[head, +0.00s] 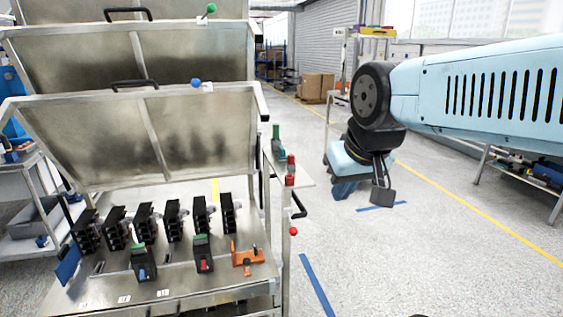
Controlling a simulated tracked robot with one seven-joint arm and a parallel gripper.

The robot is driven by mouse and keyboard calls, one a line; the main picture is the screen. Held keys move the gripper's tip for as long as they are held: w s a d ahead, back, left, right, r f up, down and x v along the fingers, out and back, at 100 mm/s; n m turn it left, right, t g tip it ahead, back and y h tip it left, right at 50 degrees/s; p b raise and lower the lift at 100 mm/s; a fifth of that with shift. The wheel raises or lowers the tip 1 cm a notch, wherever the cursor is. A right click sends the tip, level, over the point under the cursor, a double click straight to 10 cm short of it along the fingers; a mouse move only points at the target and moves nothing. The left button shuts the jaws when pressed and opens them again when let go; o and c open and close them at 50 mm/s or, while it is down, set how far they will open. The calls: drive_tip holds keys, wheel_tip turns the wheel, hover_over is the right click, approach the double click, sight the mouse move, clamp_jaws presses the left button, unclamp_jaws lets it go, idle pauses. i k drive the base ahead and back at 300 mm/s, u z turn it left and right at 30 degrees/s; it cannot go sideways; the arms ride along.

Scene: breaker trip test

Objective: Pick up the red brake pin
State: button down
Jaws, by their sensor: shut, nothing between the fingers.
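A small red ball knob (293,231) shows at the right side of the metal cart (160,283), below a black handle. It may be the red brake pin, but I cannot tell for sure. Red upright pieces (290,173) also stand on a narrow side shelf at the cart's right. My gripper (382,196) hangs from my pale blue arm, to the right of the cart and apart from these red things. It is shut and empty. Its fingertips are small and dark, and their details are hard to see.
Tilted metal panels with black handles rise above the cart. Several black breakers (145,221) and an orange piece (247,257) sit on its deck. A green piece (276,140) stands on the side shelf (287,165). The floor right of the cart is clear; a rack (525,171) stands far right.

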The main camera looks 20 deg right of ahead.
sight(291, 157)
drive_tip(key=z, duration=0.15)
drive_tip(key=k, duration=0.65)
drive_tip(key=z, duration=0.3)
drive_tip(key=i, duration=1.55)
drive_tip(key=u, duration=0.5)
